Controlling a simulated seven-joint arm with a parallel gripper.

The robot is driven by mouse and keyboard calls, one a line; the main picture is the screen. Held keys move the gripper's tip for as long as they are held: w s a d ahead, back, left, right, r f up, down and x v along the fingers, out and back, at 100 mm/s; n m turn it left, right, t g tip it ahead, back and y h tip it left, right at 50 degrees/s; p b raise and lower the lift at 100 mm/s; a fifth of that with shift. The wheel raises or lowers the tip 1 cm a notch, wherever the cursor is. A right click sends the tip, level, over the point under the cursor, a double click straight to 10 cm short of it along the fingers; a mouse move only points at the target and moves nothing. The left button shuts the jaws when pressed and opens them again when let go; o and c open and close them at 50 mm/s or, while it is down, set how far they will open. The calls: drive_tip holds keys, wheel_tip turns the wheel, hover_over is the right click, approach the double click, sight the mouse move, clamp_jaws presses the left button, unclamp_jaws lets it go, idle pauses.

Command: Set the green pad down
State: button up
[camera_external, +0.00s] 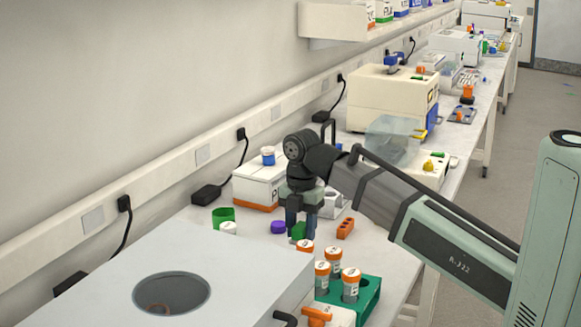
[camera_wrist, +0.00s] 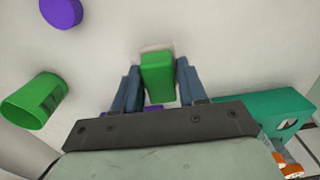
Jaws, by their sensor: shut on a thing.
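The green pad (camera_wrist: 158,78) is a small green block between the two fingers of my gripper (camera_wrist: 157,88) in the wrist view. My gripper is shut on it. In the external view my gripper (camera_external: 299,228) points down over the bench, with the green pad (camera_external: 298,231) low between its fingers. A pale patch of shade lies beside the pad's far end in the wrist view. I cannot tell whether the pad touches the bench top.
A purple cap (camera_external: 278,227) and a green cup (camera_external: 223,217) are to the left. An orange block (camera_external: 345,228) is to the right. A green rack (camera_external: 368,296) with several orange-capped tubes stands in front.

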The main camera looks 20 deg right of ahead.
sight(301, 225)
drive_tip(key=shift+f, duration=1.6)
drive_tip(key=shift+f, duration=0.1)
drive_tip(key=o, duration=1)
drive_tip(key=shift+o, duration=0.2)
wheel_tip(301, 225, up, 12)
drive_tip(key=shift+r, duration=0.1)
